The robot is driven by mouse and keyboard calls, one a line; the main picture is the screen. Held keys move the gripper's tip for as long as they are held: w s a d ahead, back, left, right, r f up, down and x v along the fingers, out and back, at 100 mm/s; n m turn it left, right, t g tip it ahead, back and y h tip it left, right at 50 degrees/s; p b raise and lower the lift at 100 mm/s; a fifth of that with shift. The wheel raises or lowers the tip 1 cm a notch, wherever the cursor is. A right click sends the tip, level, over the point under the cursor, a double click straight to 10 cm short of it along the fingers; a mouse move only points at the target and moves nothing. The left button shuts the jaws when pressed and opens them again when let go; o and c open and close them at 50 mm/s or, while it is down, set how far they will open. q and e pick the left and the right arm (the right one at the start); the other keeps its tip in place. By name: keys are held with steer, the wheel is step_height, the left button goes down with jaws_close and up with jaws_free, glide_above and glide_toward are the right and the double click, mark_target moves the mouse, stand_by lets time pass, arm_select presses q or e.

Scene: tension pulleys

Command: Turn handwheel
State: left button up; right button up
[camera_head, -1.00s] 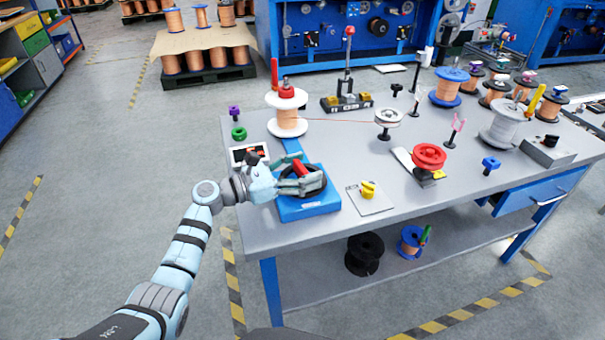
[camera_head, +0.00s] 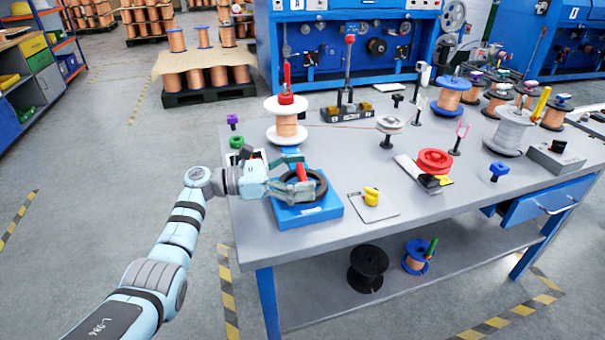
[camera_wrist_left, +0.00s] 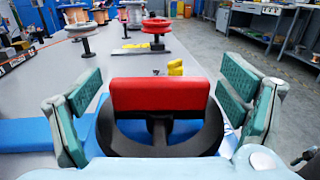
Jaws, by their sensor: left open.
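The handwheel is a black ring (camera_head: 320,187) with a red grip bar (camera_head: 301,172) on a blue base (camera_head: 310,215), at the near left of the bench. In the left wrist view the red bar (camera_wrist_left: 160,95) lies level across the picture, with the black ring (camera_wrist_left: 205,138) below it. My left gripper (camera_head: 297,174) is at the wheel, its fingers spread on either side of the red bar. In the left wrist view, gaps show between the bar and both fingers of the gripper (camera_wrist_left: 162,92). My right gripper is not in view.
A copper spool (camera_head: 287,122) stands behind the wheel, with a thin wire running right to a white pulley (camera_head: 390,123). A yellow part (camera_head: 371,195) on a grey plate sits right of the base. A red pulley (camera_head: 434,160) is further right.

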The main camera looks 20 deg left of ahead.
arm_select(q)
steer(key=v, duration=1.2)
